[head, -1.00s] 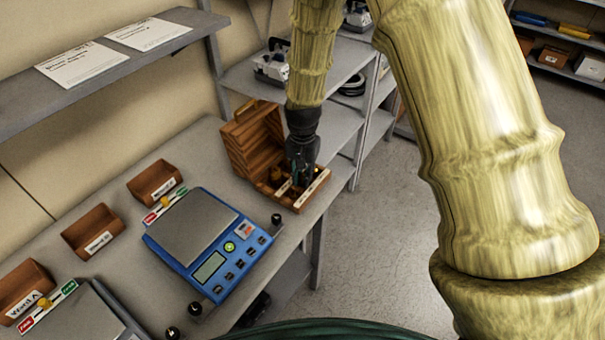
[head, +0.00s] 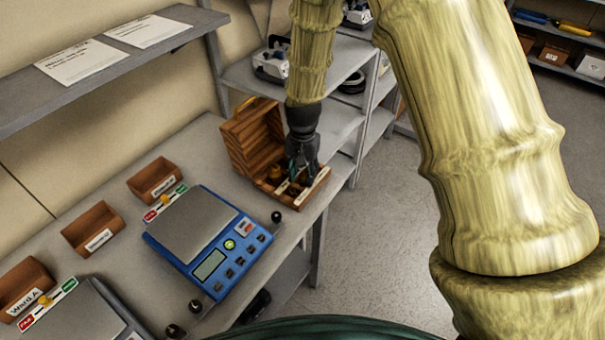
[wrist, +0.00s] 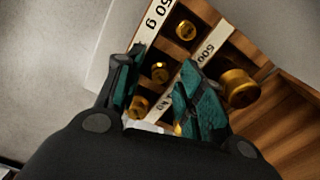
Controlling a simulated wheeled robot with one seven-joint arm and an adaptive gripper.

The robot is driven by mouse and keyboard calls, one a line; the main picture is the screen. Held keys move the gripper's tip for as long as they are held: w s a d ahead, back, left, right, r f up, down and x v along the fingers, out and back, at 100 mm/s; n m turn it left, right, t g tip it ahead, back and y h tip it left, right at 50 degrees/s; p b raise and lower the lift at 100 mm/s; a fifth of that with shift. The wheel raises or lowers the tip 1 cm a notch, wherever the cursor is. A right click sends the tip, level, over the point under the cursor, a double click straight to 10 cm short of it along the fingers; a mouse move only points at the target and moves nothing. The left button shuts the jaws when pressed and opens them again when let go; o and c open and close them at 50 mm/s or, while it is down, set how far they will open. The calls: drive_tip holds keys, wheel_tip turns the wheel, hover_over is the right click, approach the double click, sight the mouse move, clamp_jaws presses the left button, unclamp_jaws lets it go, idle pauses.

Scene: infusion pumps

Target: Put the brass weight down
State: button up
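The open wooden weight box (head: 236,150) stands at the far end of the bench, with its lid up. My gripper (head: 302,178) is over its front part, pointing down. In the wrist view the gripper (wrist: 158,78) is open, its teal-padded fingers apart. A small brass weight (wrist: 160,72) sits in a compartment and shows between the fingers, and another brass weight (wrist: 138,106) is close to the left finger. A third small weight (wrist: 186,30) is in a farther compartment. A large brass weight (wrist: 239,88) is right of the right finger. The right finger hides part of the box.
A blue scale (head: 208,243) with an empty grey pan is on the bench, left of the box. A small dark knob (head: 276,217) is between them. Wooden bins (head: 92,228) line the wall side. The floor right of the bench is clear.

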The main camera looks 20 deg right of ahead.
sight(303, 176)
wheel_tip(303, 176, up, 12)
drive_tip(key=b, duration=0.3)
drive_tip(key=shift+r, duration=0.25)
idle(1.3)
